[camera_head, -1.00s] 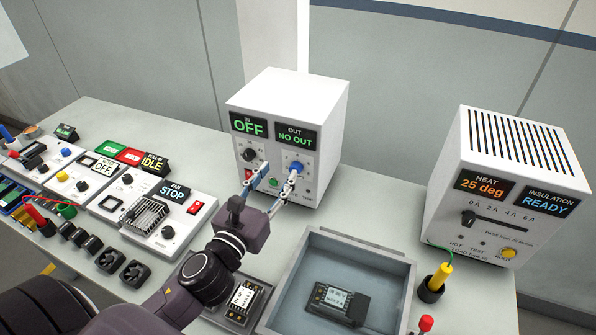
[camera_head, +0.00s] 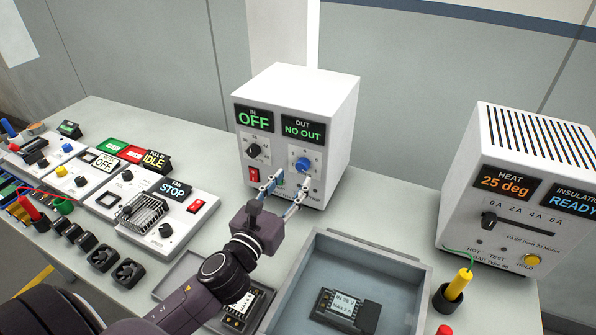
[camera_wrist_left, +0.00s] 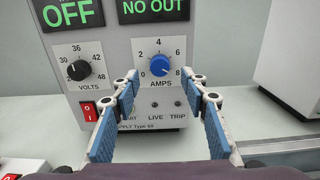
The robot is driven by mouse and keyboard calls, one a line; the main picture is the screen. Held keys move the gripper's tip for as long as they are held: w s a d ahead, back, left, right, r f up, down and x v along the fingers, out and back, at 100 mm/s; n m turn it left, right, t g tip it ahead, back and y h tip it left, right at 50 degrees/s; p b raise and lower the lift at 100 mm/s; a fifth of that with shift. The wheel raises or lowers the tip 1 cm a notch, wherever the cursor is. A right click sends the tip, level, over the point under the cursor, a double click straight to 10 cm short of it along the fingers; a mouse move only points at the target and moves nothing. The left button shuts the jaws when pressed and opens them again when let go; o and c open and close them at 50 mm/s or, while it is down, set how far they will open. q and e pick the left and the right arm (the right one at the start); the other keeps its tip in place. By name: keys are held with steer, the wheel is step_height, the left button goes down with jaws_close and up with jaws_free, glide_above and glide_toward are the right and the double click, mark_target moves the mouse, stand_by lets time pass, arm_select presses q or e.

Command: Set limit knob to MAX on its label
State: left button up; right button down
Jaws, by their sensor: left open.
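A white power supply box (camera_head: 325,100) stands at the table's back, its displays reading OFF and NO OUT. Its round blue AMPS knob (camera_head: 302,165) is uncovered; no label reading MAX is legible. In the left wrist view the blue knob (camera_wrist_left: 160,66) sits inside a scale of 2, 4, 6, 8, and its white mark seems to point lower right, near 8. My left gripper (camera_head: 285,188) is open and empty, its fingertips just below and in front of the knob. In the wrist view the fingers (camera_wrist_left: 163,92) stand apart on either side below it. My right gripper is not in view.
A black VOLTS knob (camera_head: 253,150) and red switch (camera_head: 254,174) are left of the blue knob. A grey tray (camera_head: 415,262) holds a dark module (camera_head: 345,309). A heater box (camera_head: 480,225) stands right; panels and fans (camera_head: 128,272) lie left.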

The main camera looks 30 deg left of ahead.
mark_target(301, 169)
arm_select(q)
steer(key=shift+w+a+p, duration=0.1)
steer(key=shift+w+p, duration=0.3)
steer(key=shift+w, duration=1.95)
jaws_close()
